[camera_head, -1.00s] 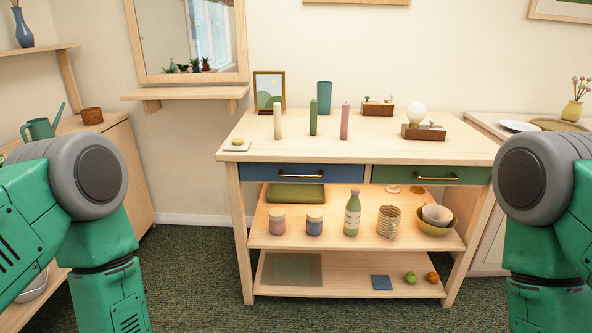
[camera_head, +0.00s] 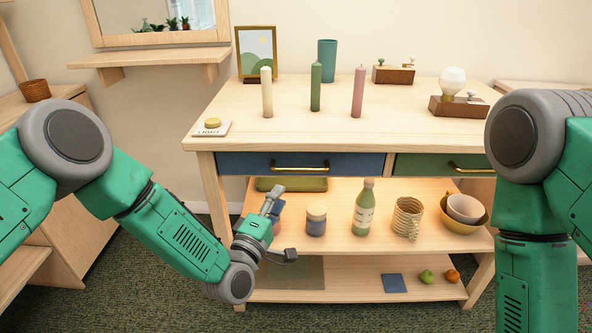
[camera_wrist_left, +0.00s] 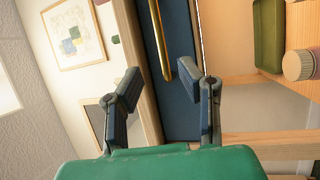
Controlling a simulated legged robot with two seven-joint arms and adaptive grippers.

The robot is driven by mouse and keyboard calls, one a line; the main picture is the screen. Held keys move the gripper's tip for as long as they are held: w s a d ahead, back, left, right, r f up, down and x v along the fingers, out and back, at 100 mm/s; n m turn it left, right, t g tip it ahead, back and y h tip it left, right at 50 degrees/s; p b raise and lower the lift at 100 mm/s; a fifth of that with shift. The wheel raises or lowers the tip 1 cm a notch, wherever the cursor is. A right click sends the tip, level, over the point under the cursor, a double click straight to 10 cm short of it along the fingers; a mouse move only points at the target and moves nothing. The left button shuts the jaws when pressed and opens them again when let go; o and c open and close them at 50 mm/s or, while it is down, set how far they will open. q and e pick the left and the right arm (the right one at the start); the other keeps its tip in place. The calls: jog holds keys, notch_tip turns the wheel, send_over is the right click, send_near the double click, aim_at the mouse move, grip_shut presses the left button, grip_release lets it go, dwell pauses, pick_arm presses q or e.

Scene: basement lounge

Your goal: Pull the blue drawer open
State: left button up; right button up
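The blue drawer (camera_head: 240,162) is shut, under the left part of the wooden table's top, with a horizontal brass handle (camera_head: 300,166). My left gripper (camera_head: 275,228) is below and in front of the drawer, apart from the handle. In the left wrist view my left gripper (camera_wrist_left: 168,100) has its two fingers spread with nothing between them. The blue drawer (camera_wrist_left: 184,75) and its brass handle (camera_wrist_left: 160,40) lie beyond the fingertips there. My right arm comes in at the right of the head view, but its gripper is out of view.
A green drawer (camera_head: 440,165) sits to the right of the blue one. Candles, a cup and a framed picture (camera_head: 257,50) stand on the tabletop (camera_head: 330,128). Jars, a green bottle (camera_head: 363,210) and bowls stand on the shelf below, close behind my left gripper.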

aim_at(296, 170)
pick_arm(q)
jog(key=shift+b+x, duration=1.25)
jog(key=shift+x, duration=4.1)
jog(key=shift+f, duration=0.1)
grip_shut()
